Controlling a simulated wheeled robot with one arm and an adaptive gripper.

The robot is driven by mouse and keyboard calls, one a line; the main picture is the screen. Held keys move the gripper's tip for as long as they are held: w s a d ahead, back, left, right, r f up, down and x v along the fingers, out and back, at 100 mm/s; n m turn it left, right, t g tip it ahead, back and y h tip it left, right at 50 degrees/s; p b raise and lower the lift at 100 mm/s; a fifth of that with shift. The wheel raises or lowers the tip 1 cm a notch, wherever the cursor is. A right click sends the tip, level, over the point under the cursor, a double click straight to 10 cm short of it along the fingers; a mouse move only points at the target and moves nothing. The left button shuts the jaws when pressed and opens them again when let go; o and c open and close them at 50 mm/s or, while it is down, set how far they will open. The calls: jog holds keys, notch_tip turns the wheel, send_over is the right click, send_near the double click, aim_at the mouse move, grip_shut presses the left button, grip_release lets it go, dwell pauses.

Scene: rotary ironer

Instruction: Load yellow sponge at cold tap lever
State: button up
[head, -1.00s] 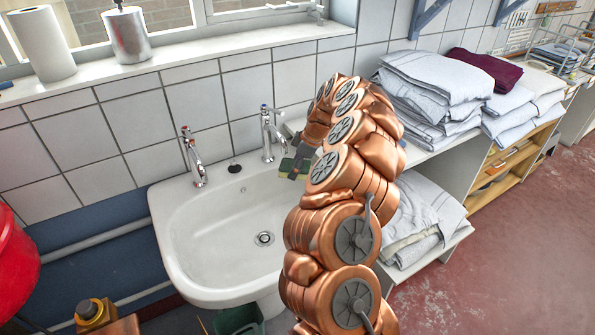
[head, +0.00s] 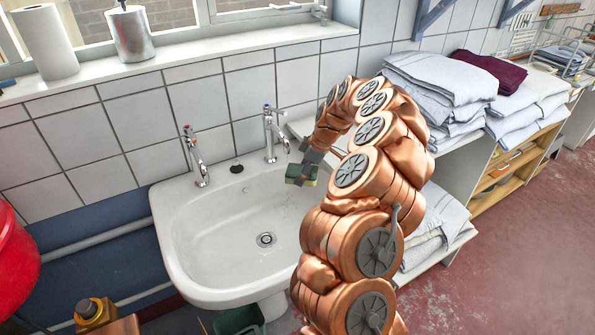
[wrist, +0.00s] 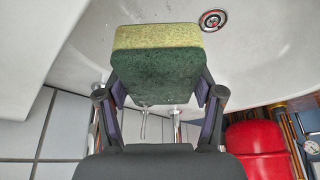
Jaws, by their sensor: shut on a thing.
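The sponge (head: 301,175), yellow with a dark green scouring side, is held over the right side of the white sink. It also shows in the wrist view (wrist: 156,62), squarely between the two fingers. My gripper (head: 309,170) is shut on it, with a finger against each side (wrist: 158,92). Two chrome taps stand at the back of the sink, a left tap (head: 196,158) and a right tap (head: 272,134). The right tap has a bluish mark at its top. The sponge is apart from both taps, below and right of the right one.
The sink basin (head: 225,225) is empty, with a drain (head: 265,239). Folded linen (head: 440,75) is stacked on the counter at right, close to my arm. A paper roll (head: 47,42) and a metal dispenser (head: 131,33) stand on the sill. A red object (head: 15,255) is at far left.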

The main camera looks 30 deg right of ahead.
aim_at(312, 182)
jog(key=shift+s+a+b, duration=0.1)
jog(key=shift+s+b, duration=1.4)
jog(key=shift+s, duration=1.05)
jog(key=shift+s+a+r+b, duration=0.1)
jog(key=shift+s+r+b, duration=0.85)
jog(key=shift+s, duration=0.3)
jog(key=shift+s+a+r+b, duration=0.1)
jog(key=shift+s+r+b, duration=0.6)
jog(key=shift+s+r, duration=0.45)
jog(key=shift+f, duration=0.1)
